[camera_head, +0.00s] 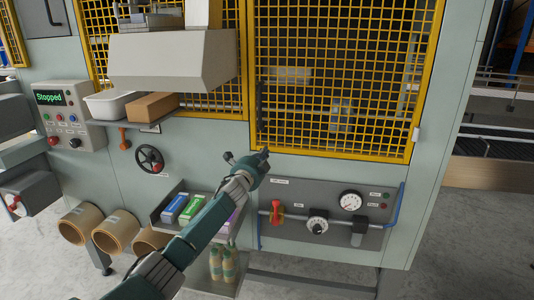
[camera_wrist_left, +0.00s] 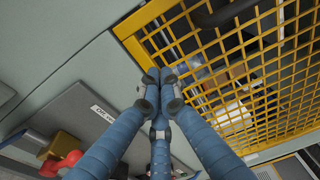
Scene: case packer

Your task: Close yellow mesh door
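The yellow mesh door (camera_head: 345,155) fills the upper right of the machine front in the head view. A dark upright handle (camera_head: 259,100) is on its left side, and a pale hinge-like block sits at its lower right. The door looks in line or nearly in line with the machine front; I cannot tell if a small gap remains. My left gripper (camera_head: 264,154) is at the door's lower left corner. In the left wrist view its fingers (camera_wrist_left: 162,76) are drawn together with nothing visible between them, beside the yellow frame (camera_wrist_left: 135,25). Contact is unclear. My right gripper is out of view.
Below the door is a grey gauge panel (camera_head: 290,190) with a red valve handle (camera_head: 276,211). To the left are a handwheel (camera_head: 150,159), a shelf with a brown box (camera_head: 152,106), and a control panel reading "Stopped" (camera_head: 66,117). Open floor lies at lower right.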

